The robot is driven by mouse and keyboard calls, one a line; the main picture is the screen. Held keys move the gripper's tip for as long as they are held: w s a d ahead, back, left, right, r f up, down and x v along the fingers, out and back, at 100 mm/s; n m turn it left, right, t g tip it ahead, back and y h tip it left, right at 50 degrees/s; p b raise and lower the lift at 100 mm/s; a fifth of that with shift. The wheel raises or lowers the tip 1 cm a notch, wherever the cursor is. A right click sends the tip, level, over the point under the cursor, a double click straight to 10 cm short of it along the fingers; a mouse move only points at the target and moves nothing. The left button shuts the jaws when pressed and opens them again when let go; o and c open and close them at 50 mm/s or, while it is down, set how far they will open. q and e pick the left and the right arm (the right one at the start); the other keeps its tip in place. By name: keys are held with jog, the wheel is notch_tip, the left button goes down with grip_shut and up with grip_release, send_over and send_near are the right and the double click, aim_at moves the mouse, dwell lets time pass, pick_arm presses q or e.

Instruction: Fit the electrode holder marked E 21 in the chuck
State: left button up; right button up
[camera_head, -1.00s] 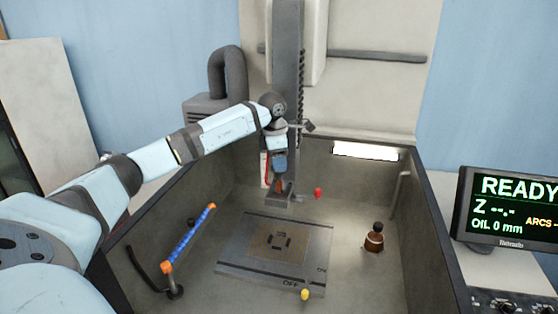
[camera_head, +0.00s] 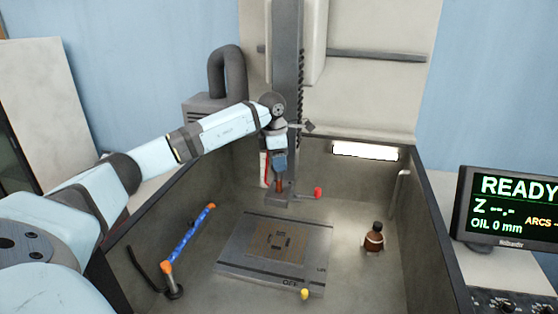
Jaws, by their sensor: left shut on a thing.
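My left arm comes in from the left and reaches across the tank. My left gripper (camera_head: 280,178) points down in front of the machine's vertical column. It is shut on a small copper-brown piece, which looks like part of the electrode holder (camera_head: 281,186); its marking is too small to read. The piece is right at the grey chuck block (camera_head: 279,199) low on the column. Whether it is seated in the chuck or only in front of it, I cannot tell. A short lever with a red knob (camera_head: 318,193) sticks out to the right of the chuck. My right gripper is out of view.
Below is a work plate (camera_head: 316,243) with a brown patterned piece (camera_head: 262,244). A blue-and-orange hose (camera_head: 188,238) stands at left, a brown bottle (camera_head: 374,240) at right, a yellow knob (camera_head: 305,294) in front. Tank walls surround them. The monitor (camera_head: 508,212) reads READY.

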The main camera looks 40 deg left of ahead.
aim_at(278, 179)
pick_arm(q)
jog(key=shift+f, duration=0.25)
jog(key=shift+f+b, duration=0.75)
jog(key=shift+f, duration=0.4)
jog(key=shift+f, duration=0.3)
jog(key=shift+f+b, duration=0.9)
jog(key=shift+f, duration=0.35)
jog(key=shift+f, duration=0.1)
jog(key=shift+f+b, duration=0.45)
jog(key=shift+f, duration=0.3)
